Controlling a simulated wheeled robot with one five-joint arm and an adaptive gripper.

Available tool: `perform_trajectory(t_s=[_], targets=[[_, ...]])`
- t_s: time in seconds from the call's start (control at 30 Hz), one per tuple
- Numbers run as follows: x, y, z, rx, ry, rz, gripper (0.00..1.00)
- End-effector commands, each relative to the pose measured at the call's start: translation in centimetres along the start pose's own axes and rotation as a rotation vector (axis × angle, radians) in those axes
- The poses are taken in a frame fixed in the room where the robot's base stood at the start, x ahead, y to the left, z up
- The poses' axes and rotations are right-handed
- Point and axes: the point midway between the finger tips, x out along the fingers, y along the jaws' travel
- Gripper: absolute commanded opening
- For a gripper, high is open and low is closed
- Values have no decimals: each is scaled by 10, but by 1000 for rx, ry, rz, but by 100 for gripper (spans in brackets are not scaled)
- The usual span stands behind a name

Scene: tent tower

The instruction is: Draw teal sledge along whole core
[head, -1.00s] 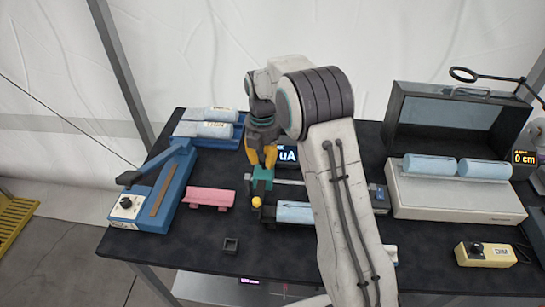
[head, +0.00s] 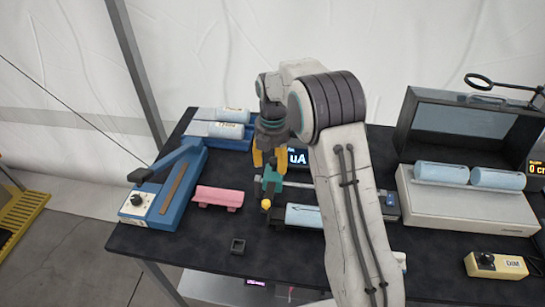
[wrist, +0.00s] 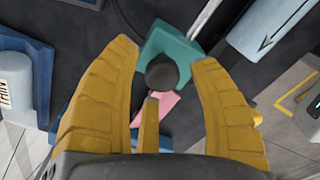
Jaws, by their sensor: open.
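The teal sledge (head: 271,181) sits at the left end of a pale rail (head: 298,185) on the bench. In the wrist view the sledge (wrist: 172,47) has a dark round knob (wrist: 161,72) on it. My gripper (head: 270,164) is open above the sledge, and its yellow fingers are spread on either side of the knob in the wrist view (wrist: 163,62). I cannot tell whether they touch it. The light blue core (head: 303,216) lies beside the rail and my arm hides its right part. It shows with an arrow in the wrist view (wrist: 265,28).
A yellow ball (head: 266,203) stands at the fixture's left end. A pink cradle (head: 218,197) and a blue lever device (head: 165,190) are to the left. A lit display (head: 298,157) is behind the rail. An open case (head: 470,125) with blue cylinders is at right.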

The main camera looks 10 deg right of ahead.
Motion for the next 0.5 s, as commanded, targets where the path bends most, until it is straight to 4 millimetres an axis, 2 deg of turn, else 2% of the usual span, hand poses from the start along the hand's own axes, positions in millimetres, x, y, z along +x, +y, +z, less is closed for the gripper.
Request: perform_trajectory(t_s=[0.17,0.5], targets=[[-12,1,1,0,-2,5,55],[-68,1,0,0,-2,4,55]])
